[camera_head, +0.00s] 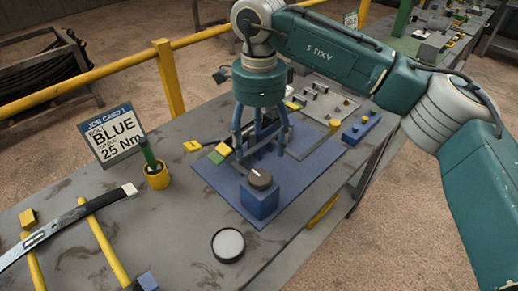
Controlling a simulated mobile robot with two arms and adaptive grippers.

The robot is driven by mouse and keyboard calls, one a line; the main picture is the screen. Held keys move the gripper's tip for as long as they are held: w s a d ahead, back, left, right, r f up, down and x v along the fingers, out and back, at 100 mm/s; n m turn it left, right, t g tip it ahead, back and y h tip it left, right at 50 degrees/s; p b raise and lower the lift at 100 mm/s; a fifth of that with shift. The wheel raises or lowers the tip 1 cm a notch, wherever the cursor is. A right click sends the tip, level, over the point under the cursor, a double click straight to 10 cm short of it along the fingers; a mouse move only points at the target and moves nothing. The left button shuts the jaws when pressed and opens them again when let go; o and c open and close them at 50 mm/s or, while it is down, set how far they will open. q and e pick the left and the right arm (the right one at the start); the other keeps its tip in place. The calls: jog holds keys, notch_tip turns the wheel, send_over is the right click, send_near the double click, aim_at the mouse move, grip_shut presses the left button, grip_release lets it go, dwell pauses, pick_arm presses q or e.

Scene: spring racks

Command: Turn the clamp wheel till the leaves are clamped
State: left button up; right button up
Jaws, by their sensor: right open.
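A dark round knob (260,178) with a white mark sits on a blue block (260,202), at the front of a blue plate (225,185). It looks like the clamp wheel. My right gripper (263,150) points down over the plate, just behind the knob, its fingers spread and apart from the knob. Its fingers partly hide grey parts on the plate, so I cannot tell whether leaves lie clamped there. A dark curved strip like a spring leaf (70,218) lies across yellow bars (104,238) at the left. My left gripper is out of view.
A job card (112,138) reads "BLUE 25 Nm". A green-handled tool stands in a yellow cup (157,177). A round white-faced disc (228,245) lies in front. A grey tray of small parts (325,105) and a blue socket strip (361,128) lie behind. A yellow rail (170,78) runs behind the bench.

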aim_at(259, 176)
jog(key=f+p, duration=0.5)
jog(key=f, duration=0.5)
jog(key=shift+s, duration=0.2)
jog(key=shift+f, duration=0.6)
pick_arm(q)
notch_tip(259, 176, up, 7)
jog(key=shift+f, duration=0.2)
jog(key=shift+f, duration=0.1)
pick_arm(e)
jog(key=c, duration=1.1)
